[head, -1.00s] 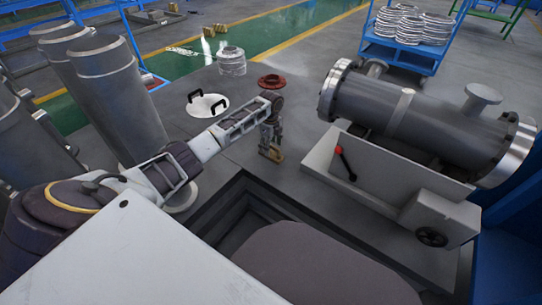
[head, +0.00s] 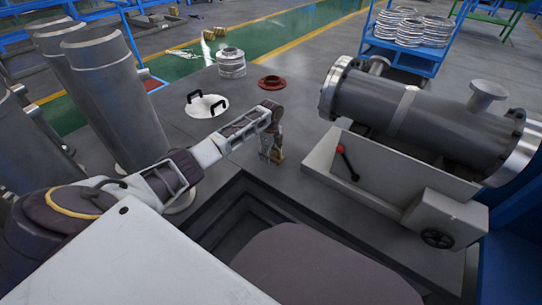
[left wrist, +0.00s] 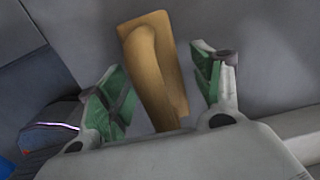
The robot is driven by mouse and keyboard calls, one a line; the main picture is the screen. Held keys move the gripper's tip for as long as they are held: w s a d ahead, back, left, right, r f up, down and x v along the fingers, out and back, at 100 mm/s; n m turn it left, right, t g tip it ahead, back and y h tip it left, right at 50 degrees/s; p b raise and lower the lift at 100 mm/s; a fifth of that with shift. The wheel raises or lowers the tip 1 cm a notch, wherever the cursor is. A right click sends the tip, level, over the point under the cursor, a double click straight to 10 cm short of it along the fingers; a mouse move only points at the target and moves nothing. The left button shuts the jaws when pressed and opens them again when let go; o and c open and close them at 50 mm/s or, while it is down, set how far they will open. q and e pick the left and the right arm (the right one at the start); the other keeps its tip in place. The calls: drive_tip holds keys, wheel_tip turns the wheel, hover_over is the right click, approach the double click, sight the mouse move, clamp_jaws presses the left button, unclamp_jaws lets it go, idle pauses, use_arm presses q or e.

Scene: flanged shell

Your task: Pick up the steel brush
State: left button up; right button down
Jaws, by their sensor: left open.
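The steel brush shows as a tan wooden piece (left wrist: 153,62) in the left wrist view, running between my two green-padded fingers. Its bristles are hidden. In the head view only a small tan part of the brush (head: 278,156) shows beside the fingertips. My left gripper (left wrist: 162,90) is open, with a finger on each side of the brush and visible gaps between. In the head view my left gripper (head: 270,153) points down over the grey surface. My right gripper is not in view.
A large flanged shell (head: 420,118) on a pale stand (head: 400,190) is to the right. A red flange (head: 272,82), a silver ringed part (head: 231,62) and a white lid with black handles (head: 207,105) lie behind. A recess (head: 225,215) opens in front.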

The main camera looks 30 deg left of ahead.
use_arm(q)
drive_tip(key=c, duration=1.2)
